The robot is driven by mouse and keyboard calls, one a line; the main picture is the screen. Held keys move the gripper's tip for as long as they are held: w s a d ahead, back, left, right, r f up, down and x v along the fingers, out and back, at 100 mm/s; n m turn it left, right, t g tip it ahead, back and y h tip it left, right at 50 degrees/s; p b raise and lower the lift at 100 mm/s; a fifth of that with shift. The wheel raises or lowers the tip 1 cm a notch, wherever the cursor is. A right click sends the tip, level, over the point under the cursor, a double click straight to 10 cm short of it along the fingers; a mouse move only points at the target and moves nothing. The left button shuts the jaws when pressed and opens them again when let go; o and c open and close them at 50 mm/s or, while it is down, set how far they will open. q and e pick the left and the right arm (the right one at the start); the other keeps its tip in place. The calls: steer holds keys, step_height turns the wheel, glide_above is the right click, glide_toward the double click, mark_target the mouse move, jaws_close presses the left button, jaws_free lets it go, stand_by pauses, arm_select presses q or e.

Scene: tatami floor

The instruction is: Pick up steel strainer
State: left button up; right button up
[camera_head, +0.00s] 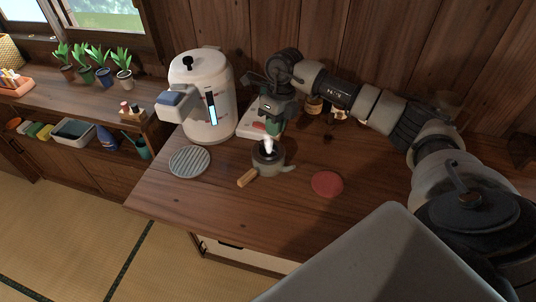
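A small grey pot (268,158) with a wooden side handle (247,177) and a short spout stands open on the wooden counter. A bright whitish patch (267,146) shows at its dark mouth; I cannot tell whether it is the steel strainer or steam. No other strainer can be made out clearly. My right gripper (273,115) points down just behind and above the pot, in front of a pale tray. It looks apart from the pot. Its fingers are small and dark, so their opening is unclear. My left gripper is not in view.
A large white water dispenser (205,100) stands left of the pot. A round ribbed grey disc (190,161) and a red disc (327,184) lie on the counter (220,215). A pale tray (252,127) and small jars (314,105) stand behind. The counter's front is clear.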

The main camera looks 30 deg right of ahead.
mark_target(275, 145)
steer(key=f, duration=0.2)
steer(key=f+p, duration=0.1)
steer(key=s+f, duration=0.1)
steer(key=f, duration=0.1)
steer(key=shift+a+f+p, duration=0.35)
steer(key=shift+a+p, duration=0.05)
steer(key=shift+f, duration=0.25)
jaws_close()
